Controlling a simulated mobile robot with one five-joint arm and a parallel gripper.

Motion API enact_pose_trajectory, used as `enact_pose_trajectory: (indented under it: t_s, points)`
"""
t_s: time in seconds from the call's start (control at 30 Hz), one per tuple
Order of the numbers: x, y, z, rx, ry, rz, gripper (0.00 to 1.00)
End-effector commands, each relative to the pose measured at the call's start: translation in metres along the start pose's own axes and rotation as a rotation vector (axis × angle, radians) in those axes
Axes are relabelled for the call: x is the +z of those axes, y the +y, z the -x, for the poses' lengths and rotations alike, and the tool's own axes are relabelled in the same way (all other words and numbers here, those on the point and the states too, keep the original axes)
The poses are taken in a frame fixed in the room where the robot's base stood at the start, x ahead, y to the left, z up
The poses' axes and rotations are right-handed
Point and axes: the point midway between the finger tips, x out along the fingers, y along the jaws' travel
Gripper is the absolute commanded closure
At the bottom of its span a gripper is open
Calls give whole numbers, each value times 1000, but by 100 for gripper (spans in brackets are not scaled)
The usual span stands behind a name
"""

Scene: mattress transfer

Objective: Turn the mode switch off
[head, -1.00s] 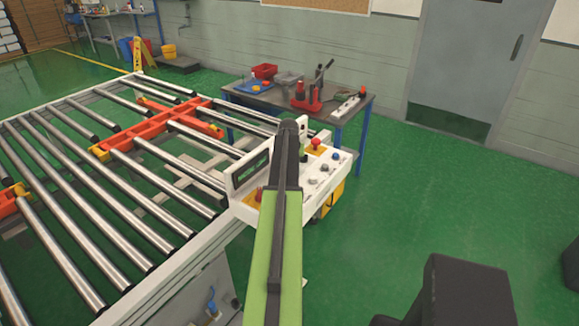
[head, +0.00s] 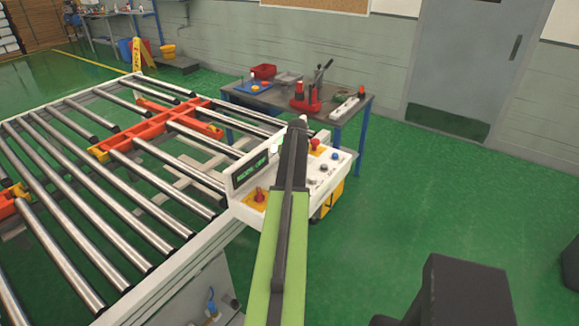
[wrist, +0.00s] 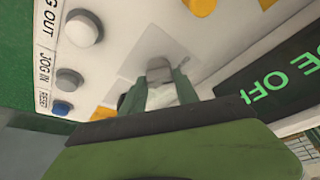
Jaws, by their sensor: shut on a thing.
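The mode switch (wrist: 159,65) is a small grey-white knob on a pale square plate in the wrist view. My gripper (wrist: 160,84) is shut on it, with one dark green finger on each side. The lower part of the switch is hidden by my gripper. In the head view my own arm hides the switch and the gripper. The control panel (head: 322,181) is a white box at the end of the roller table. Its dark display (head: 250,168) carries green text, which reads "DE OFF" where visible in the wrist view (wrist: 268,88).
Jog buttons (wrist: 82,29), a blue reset button (wrist: 62,108) and yellow-based red stop buttons (head: 316,143) sit close around the switch. The roller table (head: 100,200) lies left. A workbench (head: 352,112) with tools stands behind.

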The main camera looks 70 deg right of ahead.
Motion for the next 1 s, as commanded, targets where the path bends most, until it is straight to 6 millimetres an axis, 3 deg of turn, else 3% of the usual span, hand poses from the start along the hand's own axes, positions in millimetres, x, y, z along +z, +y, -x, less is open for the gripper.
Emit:
enact_pose_trajectory:
  t_s: [0.13, 0.17, 0.3, 0.73, 0.87, 1.0]
  points:
    - [-4, -3, 0, -4, 9, 1, 100]
    - [-4, -3, 0, -4, 8, 1, 61]
    - [-2, -2, 0, -3, 6, 0, 43]
    - [-1, 0, 8, 0, 2, -1, 42]
    - [-2, -1, 26, 0, 2, -1, 42]
    - [-3, -1, 57, 0, 2, -2, 42]
